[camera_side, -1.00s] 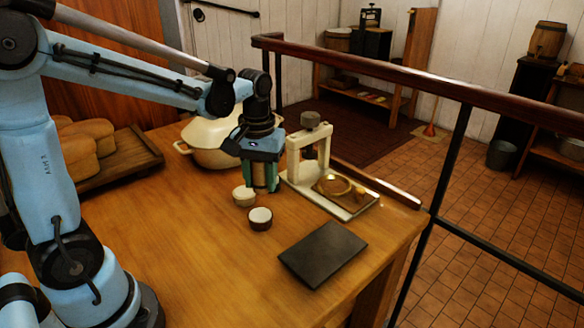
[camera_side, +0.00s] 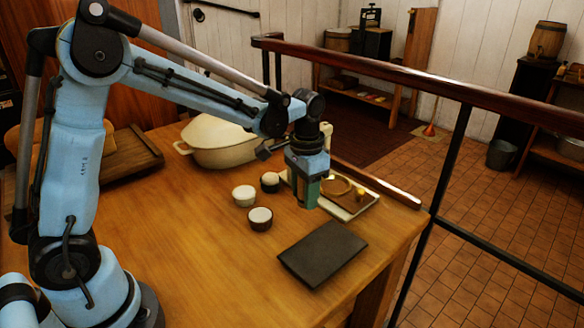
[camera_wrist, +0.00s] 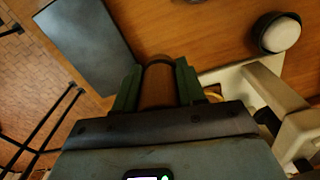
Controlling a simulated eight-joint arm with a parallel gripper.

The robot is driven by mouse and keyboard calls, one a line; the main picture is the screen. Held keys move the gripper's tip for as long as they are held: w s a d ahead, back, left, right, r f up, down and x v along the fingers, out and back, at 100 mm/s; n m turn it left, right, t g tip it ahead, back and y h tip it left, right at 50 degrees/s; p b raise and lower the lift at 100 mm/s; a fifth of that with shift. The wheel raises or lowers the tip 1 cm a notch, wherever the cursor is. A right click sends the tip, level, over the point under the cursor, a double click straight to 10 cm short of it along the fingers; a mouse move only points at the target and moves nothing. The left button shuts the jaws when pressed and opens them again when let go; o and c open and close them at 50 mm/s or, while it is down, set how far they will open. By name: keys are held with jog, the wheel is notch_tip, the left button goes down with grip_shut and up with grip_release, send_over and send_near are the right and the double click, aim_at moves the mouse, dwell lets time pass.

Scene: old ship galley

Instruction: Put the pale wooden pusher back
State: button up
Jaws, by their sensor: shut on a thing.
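My gripper (camera_side: 307,203) is shut on a wooden cylinder (camera_wrist: 158,84), which looks like the pusher. In the wrist view it sits between the two green fingers and looks brown; in the side view the fingers hide it. My gripper is in front of the pale press stand (camera_side: 352,212), whose upright is mostly hidden by my arm. The stand's pale frame also shows in the wrist view (camera_wrist: 262,88). Whether the cylinder touches anything below cannot be told.
Three small cups stand left of my gripper: two pale-topped (camera_side: 244,196) (camera_side: 260,219) and a dark-sided one (camera_side: 270,182). A dark slab (camera_side: 322,253) lies nearer the front edge. A cream pot (camera_side: 220,141) stands behind. A rail (camera_side: 420,80) runs along the right.

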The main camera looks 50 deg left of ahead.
aim_at(300, 216)
jog(key=a, duration=0.1)
jog(key=w+a+f, duration=0.1)
jog(key=a+f, duration=0.1)
jog(key=shift+w+a+f, duration=0.2)
jog(key=shift+w+f, duration=0.05)
jog(key=shift+w, duration=0.15)
jog(key=shift+f, duration=1.9)
jog(key=o, duration=1.2)
jog(key=shift+f, duration=0.1)
jog(key=shift+c, duration=0.2)
